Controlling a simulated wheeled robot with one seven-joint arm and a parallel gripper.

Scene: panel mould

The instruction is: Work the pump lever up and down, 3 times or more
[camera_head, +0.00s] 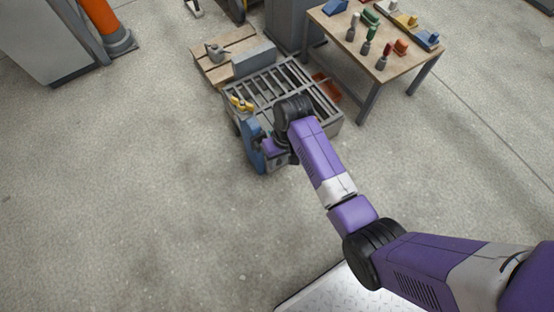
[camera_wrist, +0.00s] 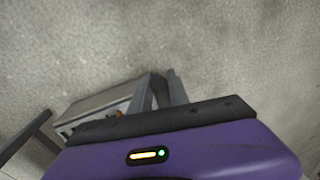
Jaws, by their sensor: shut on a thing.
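A blue pump body (camera_head: 251,143) stands at the front left of a grey slatted frame in the head view. My gripper is at its right side there, mostly hidden behind my own wrist. In the wrist view my gripper (camera_wrist: 168,92) shows two grey fingers rising past the dark edge of my wrist. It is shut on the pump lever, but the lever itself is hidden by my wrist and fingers. I cannot tell how high the lever stands.
The slatted frame (camera_head: 320,104) lies just behind my wrist. A wooden pallet (camera_head: 212,69) with a grey block (camera_head: 254,61) is beyond it. A workbench (camera_head: 345,29) with several tools stands at the back right.

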